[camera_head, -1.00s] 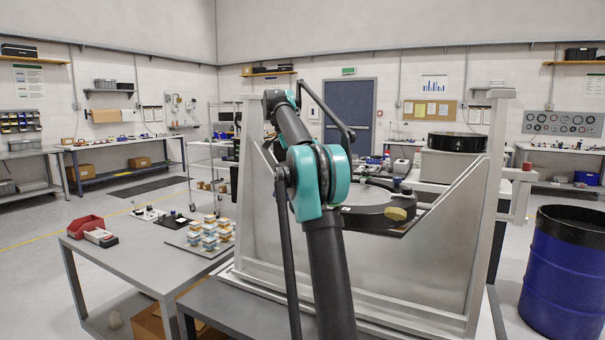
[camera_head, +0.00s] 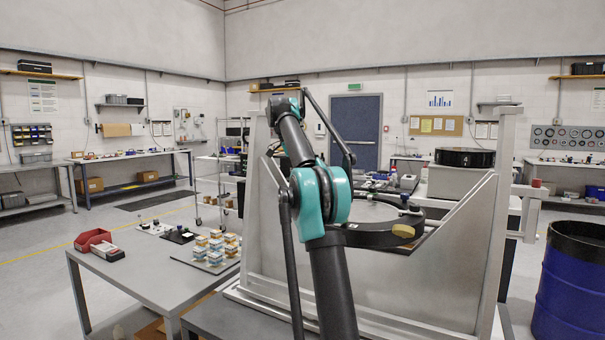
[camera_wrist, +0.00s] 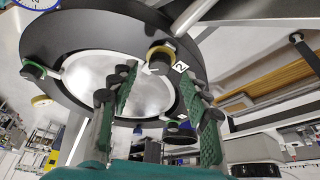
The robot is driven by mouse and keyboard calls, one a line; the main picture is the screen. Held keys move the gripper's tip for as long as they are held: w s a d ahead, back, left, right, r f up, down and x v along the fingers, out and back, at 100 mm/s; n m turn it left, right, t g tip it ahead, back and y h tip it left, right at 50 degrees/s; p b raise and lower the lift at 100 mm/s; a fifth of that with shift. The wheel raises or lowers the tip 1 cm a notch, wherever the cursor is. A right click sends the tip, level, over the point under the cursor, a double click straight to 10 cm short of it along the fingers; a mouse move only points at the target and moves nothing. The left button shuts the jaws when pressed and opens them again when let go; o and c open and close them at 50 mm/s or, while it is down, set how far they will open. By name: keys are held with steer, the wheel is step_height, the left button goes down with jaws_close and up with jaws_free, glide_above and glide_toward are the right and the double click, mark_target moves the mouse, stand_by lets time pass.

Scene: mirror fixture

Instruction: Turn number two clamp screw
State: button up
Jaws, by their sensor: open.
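In the wrist view a black ring (camera_wrist: 72,38) surrounds a pale round mirror (camera_wrist: 90,72). A dark clamp screw knob with a tan collar (camera_wrist: 160,54) sits on the ring beside a white label "2" (camera_wrist: 181,66). My gripper (camera_wrist: 157,80) is open, its two green-padded fingers apart, pointing up toward this knob. The knob shows just beyond the fingertips, and the jaws look empty. Whether they touch it I cannot tell. Other knobs (camera_wrist: 33,70) sit along the ring. In the head view the black ring (camera_head: 375,236) shows behind my arm; my gripper is hidden there.
A metal fixture frame (camera_head: 275,255) with slanted side walls holds the ring. A blue drum (camera_head: 575,285) stands at right. Open floor lies at left.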

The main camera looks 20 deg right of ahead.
steer(key=shift+v, duration=2.2)
steer(key=shift+r, duration=0.1)
